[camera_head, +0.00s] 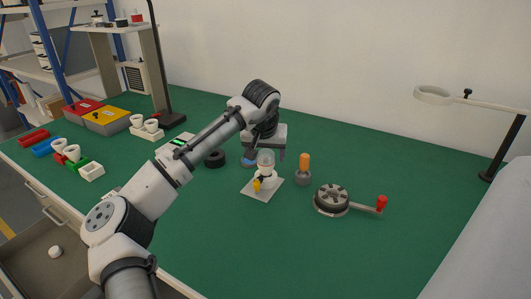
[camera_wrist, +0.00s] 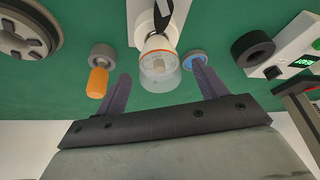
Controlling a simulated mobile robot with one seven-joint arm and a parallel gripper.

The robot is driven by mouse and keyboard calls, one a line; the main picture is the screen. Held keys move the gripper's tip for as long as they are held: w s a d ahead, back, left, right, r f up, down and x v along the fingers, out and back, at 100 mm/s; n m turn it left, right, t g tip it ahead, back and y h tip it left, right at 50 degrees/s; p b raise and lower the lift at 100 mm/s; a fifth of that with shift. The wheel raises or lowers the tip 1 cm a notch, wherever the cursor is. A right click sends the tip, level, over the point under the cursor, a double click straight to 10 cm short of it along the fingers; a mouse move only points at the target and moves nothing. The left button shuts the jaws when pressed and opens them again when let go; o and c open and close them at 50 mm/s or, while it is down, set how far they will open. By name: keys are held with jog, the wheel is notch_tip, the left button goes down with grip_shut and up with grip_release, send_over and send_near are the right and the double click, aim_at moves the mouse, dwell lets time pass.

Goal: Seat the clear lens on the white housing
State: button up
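The clear lens (camera_head: 265,157) is a see-through cup, seen with its domed end toward my gripper. In the wrist view the lens (camera_wrist: 161,75) sits at the end of the white housing (camera_wrist: 154,43), with an orange rim where they meet. I cannot tell whether it is fully down. The housing (camera_head: 267,174) stands upright on a pale plate (camera_head: 262,192) with a yellow part on it. My gripper (camera_head: 264,154) is above the lens, fingers pointing down. In the wrist view my gripper (camera_wrist: 163,68) is open, one finger each side of the lens, with gaps between.
An orange-handled tool in a grey holder (camera_head: 304,171) and a crank wheel (camera_head: 332,199) stand to the right. A blue disc (camera_wrist: 195,60) and a black ring (camera_wrist: 252,48) lie on the other side. A ring lamp (camera_head: 433,95) is far right. The green mat's right side is clear.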

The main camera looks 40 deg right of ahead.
jog(key=shift+r, duration=0.1)
jog(key=b+v, duration=0.1)
jog(key=v, duration=1.2)
jog(key=shift+s+r, duration=0.2)
jog(key=shift+r, duration=0.05)
jog(key=shift+a, duration=0.15)
